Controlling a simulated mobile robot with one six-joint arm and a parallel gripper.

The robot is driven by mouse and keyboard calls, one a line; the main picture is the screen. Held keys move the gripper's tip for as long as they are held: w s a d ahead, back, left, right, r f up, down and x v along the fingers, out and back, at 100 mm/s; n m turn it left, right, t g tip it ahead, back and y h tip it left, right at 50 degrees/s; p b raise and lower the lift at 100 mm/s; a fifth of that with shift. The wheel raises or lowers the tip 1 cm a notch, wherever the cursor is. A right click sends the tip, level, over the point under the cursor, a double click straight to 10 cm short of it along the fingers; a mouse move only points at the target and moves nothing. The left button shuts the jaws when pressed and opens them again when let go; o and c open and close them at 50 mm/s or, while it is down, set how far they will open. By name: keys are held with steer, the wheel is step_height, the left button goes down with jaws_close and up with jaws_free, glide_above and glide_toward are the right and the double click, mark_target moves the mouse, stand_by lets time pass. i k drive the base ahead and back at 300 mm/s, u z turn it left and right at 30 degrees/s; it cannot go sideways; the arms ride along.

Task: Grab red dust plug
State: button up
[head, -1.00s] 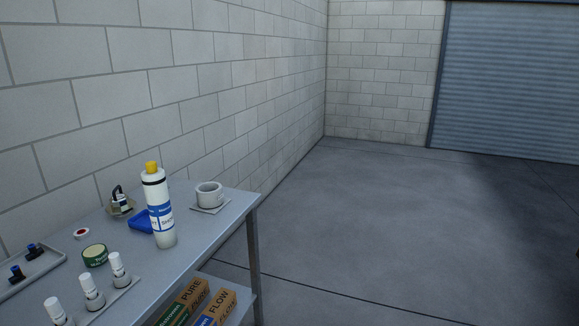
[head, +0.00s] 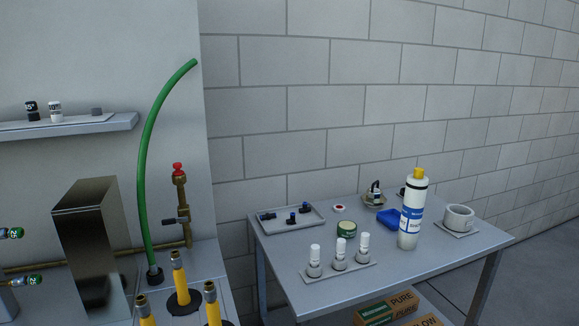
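A small red piece (head: 178,168), which looks like the red dust plug, sits on top of an upright brass valve fitting (head: 181,200) in the head view. The fitting stands at the back of a grey bench, left of the block wall. My gripper is not in view.
A green hose (head: 146,150) curves up just left of the fitting. Several yellow tubes with brass ends (head: 180,283) stand in front of it. A metal box (head: 88,245) is to the left, under a shelf (head: 60,128). A table (head: 400,262) at right holds a cartridge (head: 412,215) and a tray (head: 325,216).

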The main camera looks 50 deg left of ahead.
mark_target(177, 165)
steer(key=u, duration=3)
steer(key=i, duration=1)
steer(key=z, duration=0.1)
